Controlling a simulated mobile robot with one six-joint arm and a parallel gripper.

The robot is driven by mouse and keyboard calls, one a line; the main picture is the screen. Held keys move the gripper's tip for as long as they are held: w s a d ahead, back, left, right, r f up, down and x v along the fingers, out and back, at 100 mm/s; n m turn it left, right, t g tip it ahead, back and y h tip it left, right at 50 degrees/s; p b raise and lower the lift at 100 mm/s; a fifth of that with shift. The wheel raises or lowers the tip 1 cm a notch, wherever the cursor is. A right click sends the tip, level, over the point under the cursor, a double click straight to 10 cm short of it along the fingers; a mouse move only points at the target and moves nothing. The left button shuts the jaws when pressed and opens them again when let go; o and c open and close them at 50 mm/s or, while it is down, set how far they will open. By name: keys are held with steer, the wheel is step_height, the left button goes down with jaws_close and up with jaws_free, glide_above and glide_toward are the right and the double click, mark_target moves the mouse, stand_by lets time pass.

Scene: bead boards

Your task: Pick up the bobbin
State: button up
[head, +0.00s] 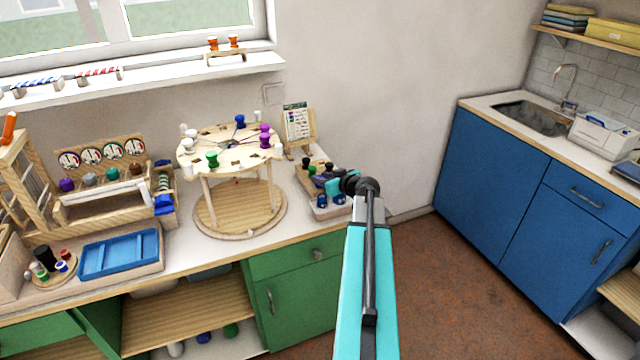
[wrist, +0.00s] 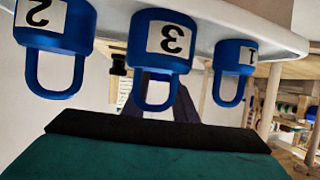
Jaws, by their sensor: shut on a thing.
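My gripper (head: 322,180) is at the small wooden bobbin stand (head: 303,185) on the counter, to the right of the round table-like stand. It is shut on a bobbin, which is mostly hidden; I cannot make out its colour. A black bobbin (head: 305,162) and a green bobbin (head: 312,170) stand close beside the jaws.
Blue numbered weights with loops, 2 (wrist: 55,30), 3 (wrist: 160,45) and 1 (wrist: 232,68), sit close to my gripper, upside down in the wrist view. The round stand (head: 238,215) carries several coloured bobbins. A small chart easel (head: 298,122) stands behind.

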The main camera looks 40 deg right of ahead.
steer(key=shift+r, duration=0.2)
step_height(320, 180, up, 10)
steer(key=b, duration=0.2)
steer(key=shift+f, duration=0.15)
stand_by(0.5)
steer(key=shift+f, duration=0.1)
stand_by(0.6)
